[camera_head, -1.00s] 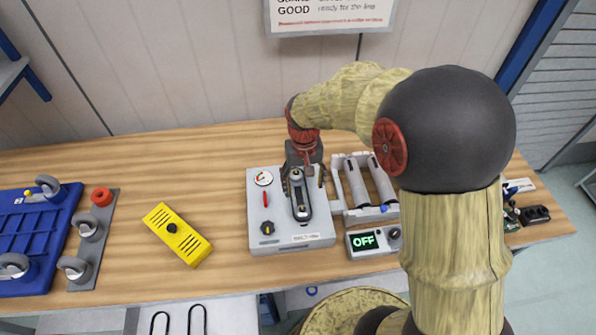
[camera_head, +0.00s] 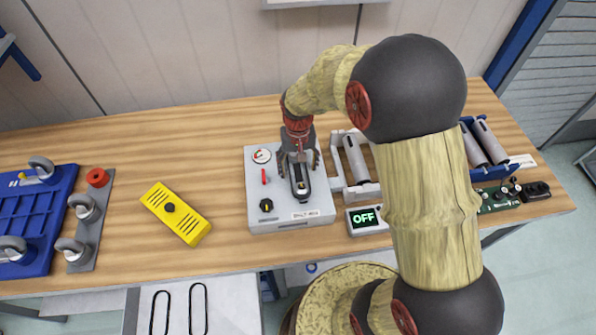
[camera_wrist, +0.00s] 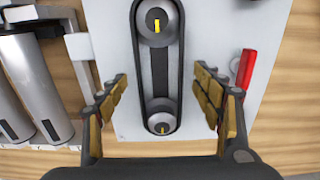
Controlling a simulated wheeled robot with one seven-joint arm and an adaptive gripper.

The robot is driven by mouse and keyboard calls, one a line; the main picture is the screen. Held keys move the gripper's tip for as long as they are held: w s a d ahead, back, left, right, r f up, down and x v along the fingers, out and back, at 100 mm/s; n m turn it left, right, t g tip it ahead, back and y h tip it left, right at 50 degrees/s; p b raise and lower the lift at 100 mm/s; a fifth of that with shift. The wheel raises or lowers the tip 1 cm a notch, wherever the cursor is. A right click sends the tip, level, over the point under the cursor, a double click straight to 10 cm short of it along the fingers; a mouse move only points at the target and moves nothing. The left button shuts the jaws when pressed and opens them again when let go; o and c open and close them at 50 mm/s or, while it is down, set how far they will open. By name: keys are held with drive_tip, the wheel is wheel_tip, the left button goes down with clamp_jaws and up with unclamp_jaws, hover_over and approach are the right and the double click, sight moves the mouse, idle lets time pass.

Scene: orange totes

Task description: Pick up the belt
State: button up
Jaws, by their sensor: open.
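The belt (camera_wrist: 142,75) is a black loop stretched around two grey pulleys on a light grey device (camera_head: 262,219). In the wrist view it runs upright through the middle, and its far end is cut off at the top edge. In the head view the near end of the belt (camera_head: 308,189) shows below my gripper (camera_head: 300,162). My gripper is open and empty. In the wrist view its fingers (camera_wrist: 161,78) stand on either side of the belt, apart from it. The height between fingertips and belt is hard to judge.
A red lever (camera_wrist: 246,68) stands close to the right finger. Grey rollers (camera_wrist: 32,85) lie in a holder on the left in the wrist view. A yellow box (camera_head: 177,214), a small OFF display (camera_head: 364,218) and a blue tray (camera_head: 32,215) share the wooden bench. Two black loops lie below.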

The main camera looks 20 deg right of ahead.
drive_tip(key=c, duration=0.3)
drive_tip(key=c, duration=0.8)
drive_tip(key=shift+r, duration=0.1)
drive_tip(key=shift+c, duration=0.5)
